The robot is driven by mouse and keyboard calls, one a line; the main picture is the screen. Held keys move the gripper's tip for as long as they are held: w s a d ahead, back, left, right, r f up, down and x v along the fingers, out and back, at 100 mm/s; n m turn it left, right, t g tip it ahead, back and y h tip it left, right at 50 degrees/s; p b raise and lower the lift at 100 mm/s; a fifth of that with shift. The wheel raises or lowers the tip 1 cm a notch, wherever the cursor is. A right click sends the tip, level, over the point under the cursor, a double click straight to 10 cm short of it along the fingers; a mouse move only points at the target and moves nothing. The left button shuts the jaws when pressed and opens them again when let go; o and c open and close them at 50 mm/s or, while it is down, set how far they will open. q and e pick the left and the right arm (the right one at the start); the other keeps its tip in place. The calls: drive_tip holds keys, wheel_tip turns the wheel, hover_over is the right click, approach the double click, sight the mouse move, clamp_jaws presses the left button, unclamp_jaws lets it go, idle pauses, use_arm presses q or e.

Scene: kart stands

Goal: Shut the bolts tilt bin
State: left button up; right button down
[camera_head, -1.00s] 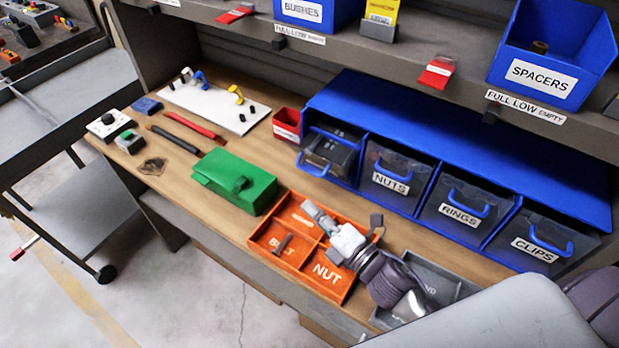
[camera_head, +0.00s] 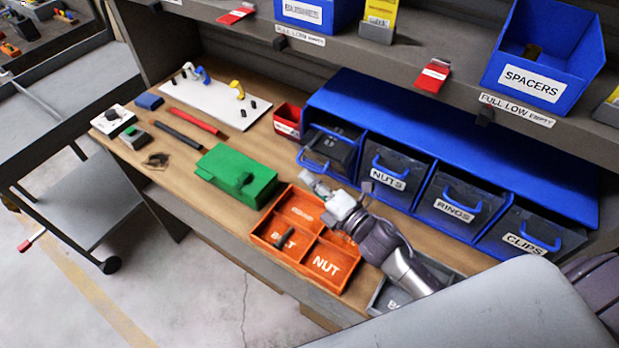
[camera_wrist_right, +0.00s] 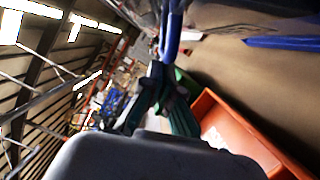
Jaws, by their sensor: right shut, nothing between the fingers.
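The bolts tilt bin (camera_head: 331,148) is the leftmost dark bin in the blue rack (camera_head: 440,125). It leans out from the rack, with its open top showing and its blue handle (camera_head: 312,163) low at the front. Its label is hidden. My right gripper (camera_head: 309,181) is shut and empty, just below and in front of that handle. In the right wrist view the shut fingers (camera_wrist_right: 163,80) point at a blue bar (camera_wrist_right: 173,35), likely the handle; I cannot tell whether they touch. My left gripper is out of view.
Bins for nuts (camera_head: 390,172), rings (camera_head: 457,205) and clips (camera_head: 527,238) sit flush to the right. An orange divided tray (camera_head: 340,282) lies below my right arm. A green case (camera_head: 236,176) and a small red bin (camera_head: 287,120) are to the left.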

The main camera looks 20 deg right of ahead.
sight(324, 150)
drive_tip(key=shift+w+d+r, duration=0.1)
drive_tip(key=shift+r, duration=0.05)
drive_tip(key=shift+w+d+r+p, duration=0.35)
drive_tip(key=shift+d+r, duration=0.15)
drive_tip(key=shift+r, duration=0.05)
drive_tip(key=shift+w+d+r+p, duration=0.35)
drive_tip(key=shift+d+r, duration=0.1)
drive_tip(key=shift+r, duration=0.1)
drive_tip(key=shift+w+d+r+p, duration=0.15)
drive_tip(key=shift+w+d+r, duration=0.35)
drive_tip(key=shift+d, duration=0.2)
drive_tip(key=shift+w+d+r+p, duration=0.15)
drive_tip(key=shift+w+d+r, duration=0.25)
drive_tip(key=shift+w+d, duration=0.2)
drive_tip(key=shift+w+d+r, duration=0.1)
drive_tip(key=shift+d+r, duration=0.1)
drive_tip(key=shift+r, duration=0.1)
